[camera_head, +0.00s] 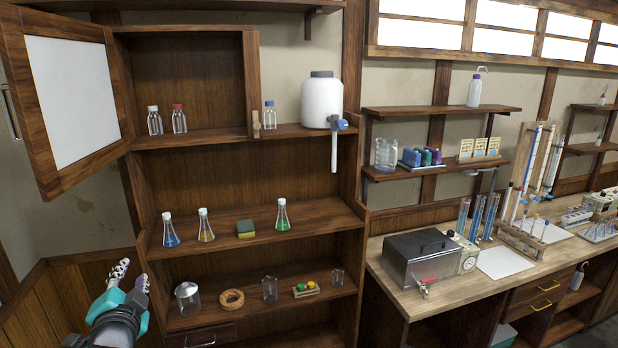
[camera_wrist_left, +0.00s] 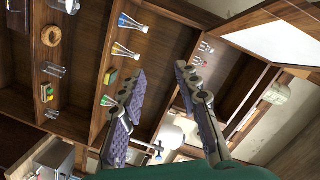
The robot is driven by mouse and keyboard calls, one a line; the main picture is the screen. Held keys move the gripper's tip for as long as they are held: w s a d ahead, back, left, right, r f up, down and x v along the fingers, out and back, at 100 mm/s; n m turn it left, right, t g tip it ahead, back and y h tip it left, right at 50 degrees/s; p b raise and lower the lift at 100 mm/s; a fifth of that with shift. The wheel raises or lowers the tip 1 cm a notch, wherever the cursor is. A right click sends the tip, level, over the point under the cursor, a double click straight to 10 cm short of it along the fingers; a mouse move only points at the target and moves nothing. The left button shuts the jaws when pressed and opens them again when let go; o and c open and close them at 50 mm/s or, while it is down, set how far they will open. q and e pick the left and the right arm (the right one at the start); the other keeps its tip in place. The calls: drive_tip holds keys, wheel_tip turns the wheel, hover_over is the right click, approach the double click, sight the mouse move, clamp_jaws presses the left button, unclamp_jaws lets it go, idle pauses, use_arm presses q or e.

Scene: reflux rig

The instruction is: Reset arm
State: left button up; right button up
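My left gripper (camera_head: 132,273) is at the lower left of the head view, in front of the left side of the shelf unit (camera_head: 245,165). In the left wrist view its two fingers (camera_wrist_left: 160,72) are spread apart with nothing between them. It touches no object that I can see. My right gripper and right arm are in neither view.
The cabinet door (camera_head: 75,105) stands open above my left gripper. Flasks with blue (camera_head: 170,230), amber (camera_head: 206,225) and green (camera_head: 282,215) liquid stand on the middle shelf. A glass jar (camera_head: 188,298) and cork ring (camera_head: 231,299) are below. A lab bench (camera_head: 400,285) is at right.

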use_arm(q)
drive_tip(key=s+d+f+n+g+h+b, duration=0.2)
drive_tip(key=d+f, duration=0.4)
drive_tip(key=f, duration=0.5)
drive_tip(key=s+d+f+n+g+h+b, duration=0.2)
drive_tip(key=s+d+f, duration=0.5)
drive_tip(key=f, duration=0.5)
drive_tip(key=s+d+f+n+g+h+b, duration=0.2)
drive_tip(key=d+f, duration=0.5)
drive_tip(key=f, duration=0.5)
drive_tip(key=s+g+h+b, duration=0.1)
drive_tip(key=s+g+b, duration=0.1)
drive_tip(key=s+b, duration=0.1)
